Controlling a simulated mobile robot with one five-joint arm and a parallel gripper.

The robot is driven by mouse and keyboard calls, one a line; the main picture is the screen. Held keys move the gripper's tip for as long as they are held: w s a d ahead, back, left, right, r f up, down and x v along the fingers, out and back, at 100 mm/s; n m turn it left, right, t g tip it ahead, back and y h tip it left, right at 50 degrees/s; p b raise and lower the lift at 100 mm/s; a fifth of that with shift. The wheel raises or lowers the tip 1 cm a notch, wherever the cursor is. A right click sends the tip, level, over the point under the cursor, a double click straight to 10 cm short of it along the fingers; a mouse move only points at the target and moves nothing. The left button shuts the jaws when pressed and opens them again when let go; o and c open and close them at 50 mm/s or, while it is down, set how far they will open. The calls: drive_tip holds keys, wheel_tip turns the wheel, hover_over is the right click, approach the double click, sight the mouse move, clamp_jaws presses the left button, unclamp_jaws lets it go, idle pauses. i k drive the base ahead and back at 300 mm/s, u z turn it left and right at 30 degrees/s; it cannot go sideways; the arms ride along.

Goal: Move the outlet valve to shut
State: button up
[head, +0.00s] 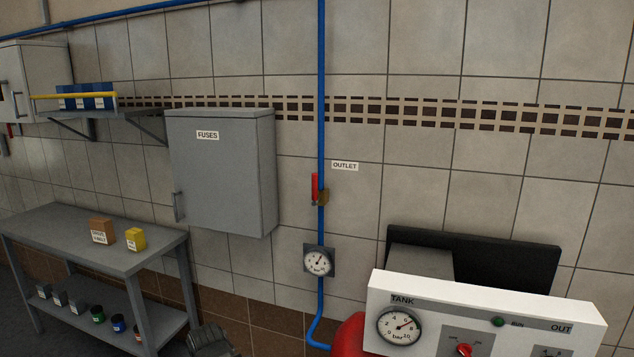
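The outlet valve (322,198) sits on the blue vertical pipe (321,110) on the tiled wall, just below and left of the OUTLET label (345,166). Its body is brass coloured. Its red lever (315,187) points up, in line with the pipe. A dark grey piece that looks like the end of my arm, my gripper (209,341), shows at the bottom edge, cut off by the frame. It is well below and left of the valve and apart from it. Its fingers cannot be made out.
A round gauge (318,262) is on the pipe below the valve. A grey FUSES cabinet (221,175) stands out from the wall to the left. A white TANK panel (450,312) and red tank (349,335) are at lower right. A grey workbench (80,237) is at left.

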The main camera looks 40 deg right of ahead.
sight(316, 199)
drive_tip(key=i, duration=0.85)
drive_tip(key=u, duration=0.05)
